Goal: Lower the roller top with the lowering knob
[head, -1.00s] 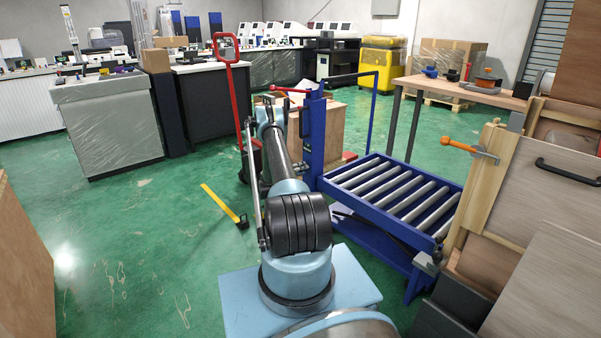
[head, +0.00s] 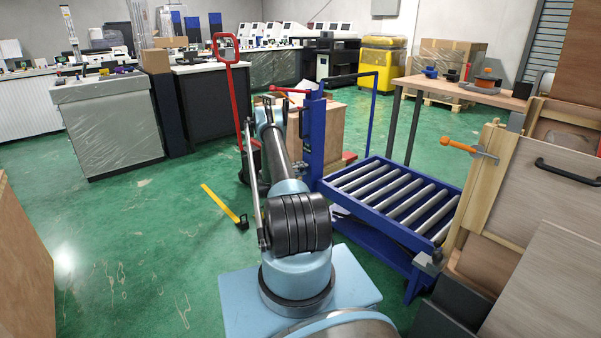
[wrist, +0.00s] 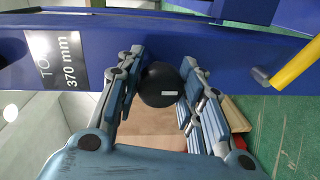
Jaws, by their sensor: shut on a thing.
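The blue lift table carries a roller top (head: 455,205) of grey rollers in a blue frame, right of my arm in the head view. It looks level and stands above a blue lower frame. The blue upright post (head: 316,130) is at its left end. In the wrist view a round black knob (wrist: 160,84) with a small pale label sits between my gripper's fingers, in front of the blue beam (wrist: 120,42). My gripper (wrist: 163,90) is shut on this knob. In the head view my gripper (head: 268,103) is small and partly hidden by my arm.
A plate marked 370 mm (wrist: 57,60) and a yellow bar (wrist: 297,66) flank the knob. A red-handled truck (head: 230,80) stands left of the post, a wooden box (head: 334,130) behind it. A wooden cabinet (head: 540,190) crowds the right. Green floor is clear at left.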

